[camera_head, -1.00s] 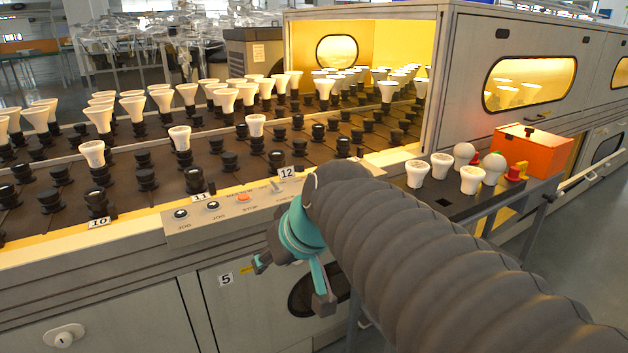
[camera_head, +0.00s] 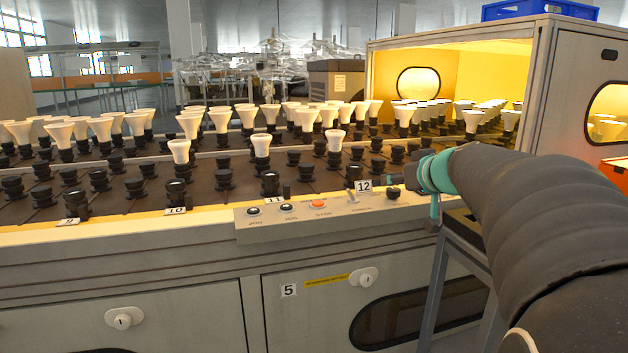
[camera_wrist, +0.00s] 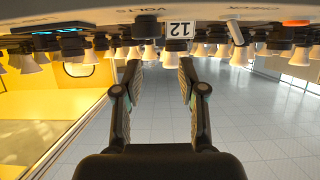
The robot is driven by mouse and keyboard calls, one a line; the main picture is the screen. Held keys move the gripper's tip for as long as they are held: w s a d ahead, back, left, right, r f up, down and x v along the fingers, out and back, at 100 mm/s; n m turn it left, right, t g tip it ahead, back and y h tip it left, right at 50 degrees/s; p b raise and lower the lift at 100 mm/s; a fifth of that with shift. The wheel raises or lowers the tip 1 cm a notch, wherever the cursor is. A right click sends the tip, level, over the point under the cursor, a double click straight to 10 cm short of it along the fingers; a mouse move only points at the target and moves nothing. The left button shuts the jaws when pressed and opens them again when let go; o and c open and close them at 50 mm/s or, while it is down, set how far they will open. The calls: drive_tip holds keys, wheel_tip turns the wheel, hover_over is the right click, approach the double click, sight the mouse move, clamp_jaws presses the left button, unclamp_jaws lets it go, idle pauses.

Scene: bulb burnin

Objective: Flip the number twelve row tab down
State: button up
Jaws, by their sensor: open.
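The number twelve row tab (camera_head: 363,186) is a small white plate with a black 12. It stands upright at the front edge of the socket bed, above the control panel. In the wrist view the tab (camera_wrist: 180,29) shows upside down, beyond the fingertips and slightly right of their middle. My gripper (camera_wrist: 160,65) is open, with nothing between its fingers. In the head view the gripper (camera_head: 400,180) is small and dark, close to the right of the tab. Whether it touches the tab cannot be told.
The control panel (camera_head: 330,214) has buttons, a toggle lever (camera_head: 352,196) just left of the tab and a dark knob (camera_head: 393,193) below my gripper. Rows of sockets and white bulbs lie behind. The lit oven housing (camera_head: 565,100) stands right.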

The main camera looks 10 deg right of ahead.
sight(381, 194)
drive_tip(key=x, duration=0.8)
drive_tip(key=shift+a, duration=0.1)
clamp_jaws()
